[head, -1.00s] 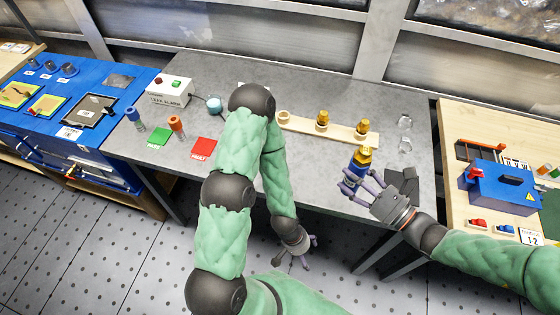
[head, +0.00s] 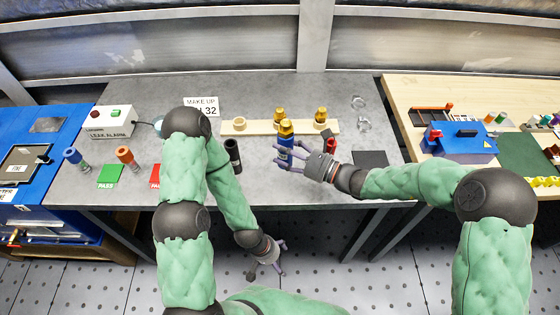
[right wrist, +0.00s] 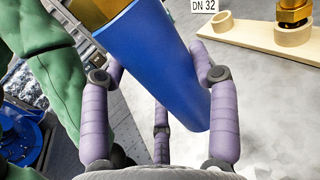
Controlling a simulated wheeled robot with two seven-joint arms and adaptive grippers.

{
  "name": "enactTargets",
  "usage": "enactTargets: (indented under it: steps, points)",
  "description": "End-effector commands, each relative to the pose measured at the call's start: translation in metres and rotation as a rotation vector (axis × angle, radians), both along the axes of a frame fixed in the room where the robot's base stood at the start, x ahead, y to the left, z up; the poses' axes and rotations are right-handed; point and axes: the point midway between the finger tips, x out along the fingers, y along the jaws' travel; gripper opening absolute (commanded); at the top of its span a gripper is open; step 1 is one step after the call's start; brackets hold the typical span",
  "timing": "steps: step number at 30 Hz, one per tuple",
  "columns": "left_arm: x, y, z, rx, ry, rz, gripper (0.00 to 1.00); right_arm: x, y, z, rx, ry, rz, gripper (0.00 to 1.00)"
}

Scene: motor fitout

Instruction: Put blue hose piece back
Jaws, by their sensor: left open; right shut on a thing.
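The blue hose piece (head: 284,149) is in my right gripper (head: 290,152), upright or nearly so, with a brass fitting on its top in the head view. It is in front of the wooden rack, over the grey bench. In the right wrist view the blue tube (right wrist: 155,55) sits between the purple fingers, tilted in the picture. My left gripper (head: 274,262) is open and empty, low in front of the bench edge. The wooden rack (head: 262,127) has an empty ring (head: 239,123) at its left end and two brass fittings (head: 321,115).
A black hose piece (head: 233,156) stands left of the held one. An orange piece (head: 125,157) and another blue piece (head: 74,158) stand by the green PASS card (head: 111,176). Clear rings (head: 362,123) and a dark pad (head: 370,159) lie to the right.

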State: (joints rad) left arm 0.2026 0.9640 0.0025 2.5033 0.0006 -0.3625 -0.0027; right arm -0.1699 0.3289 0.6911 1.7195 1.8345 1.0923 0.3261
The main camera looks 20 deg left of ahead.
Motion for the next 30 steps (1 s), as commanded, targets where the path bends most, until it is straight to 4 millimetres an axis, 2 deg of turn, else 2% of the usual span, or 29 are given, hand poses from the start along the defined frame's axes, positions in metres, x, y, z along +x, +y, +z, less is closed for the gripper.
enactTargets:
  steps: [3,11,18,30]
  points:
    - [0.000,0.000,-0.008,0.000,0.000,0.000,0.89,0.008,0.008,-0.014,0.001,-0.002,0.000,0.18]
    - [0.000,0.000,-0.013,0.000,0.000,0.000,0.89,0.015,0.015,-0.026,0.001,-0.003,0.000,0.18]
    - [0.000,0.000,-0.025,0.000,0.000,0.000,0.89,0.018,0.017,-0.057,0.001,-0.002,-0.001,0.18]
    - [0.000,0.000,-0.026,0.000,0.000,0.000,0.89,0.018,0.017,-0.061,0.002,-0.004,-0.001,0.18]
